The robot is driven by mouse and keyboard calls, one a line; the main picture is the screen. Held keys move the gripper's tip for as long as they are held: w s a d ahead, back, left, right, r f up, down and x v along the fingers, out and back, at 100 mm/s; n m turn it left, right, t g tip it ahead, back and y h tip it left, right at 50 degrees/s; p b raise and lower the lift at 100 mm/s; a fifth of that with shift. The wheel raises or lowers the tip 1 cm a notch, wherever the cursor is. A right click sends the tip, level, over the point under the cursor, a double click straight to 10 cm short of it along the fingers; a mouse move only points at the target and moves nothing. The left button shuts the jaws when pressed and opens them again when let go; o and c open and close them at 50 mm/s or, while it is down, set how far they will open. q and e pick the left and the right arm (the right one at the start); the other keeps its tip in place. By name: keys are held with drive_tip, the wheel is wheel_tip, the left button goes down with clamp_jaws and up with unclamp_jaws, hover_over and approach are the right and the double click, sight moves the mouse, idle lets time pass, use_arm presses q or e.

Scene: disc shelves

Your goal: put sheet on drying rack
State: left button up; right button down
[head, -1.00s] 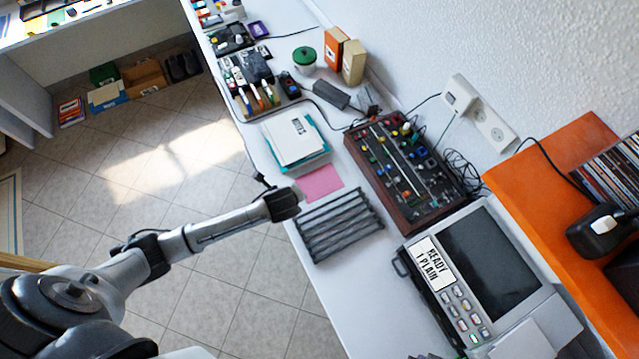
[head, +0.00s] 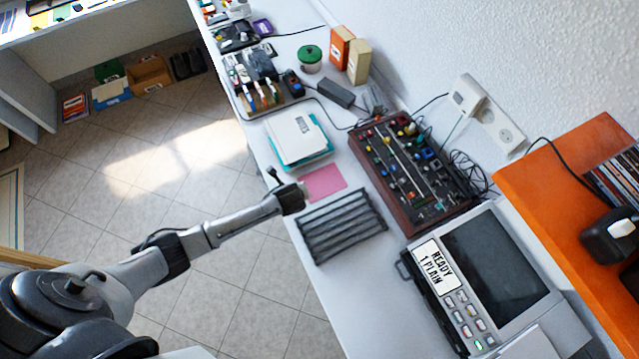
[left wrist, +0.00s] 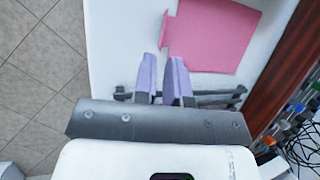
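A pink sheet (head: 326,181) lies flat on the white counter, between a stack of papers and the dark slatted drying rack (head: 341,226). In the left wrist view the sheet (left wrist: 212,34) is ahead of the fingers and has a small tab on its left edge. My left gripper (left wrist: 163,62) has two lilac fingers with a narrow gap and nothing between them. The fingertips are just short of the sheet's near left corner. The rack (left wrist: 215,97) is partly hidden behind the gripper body. In the head view the left gripper is beside the sheet's left edge. My right gripper is in neither view.
A mixer box (head: 415,170) with knobs is to the right. A paper stack (head: 297,138) lies behind the sheet. The counter's left edge drops to a tiled floor.

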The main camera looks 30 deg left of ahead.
use_arm(q)
drive_tip(key=b+x, duration=0.1)
drive_tip(key=x, duration=0.2)
drive_tip(key=shift+w+d+f, duration=0.1)
drive_tip(key=shift+d+f, duration=0.05)
drive_tip(key=shift+f, duration=0.15)
drive_tip(key=shift+w+f, duration=0.2)
drive_tip(key=shift+f, duration=0.15)
clamp_jaws()
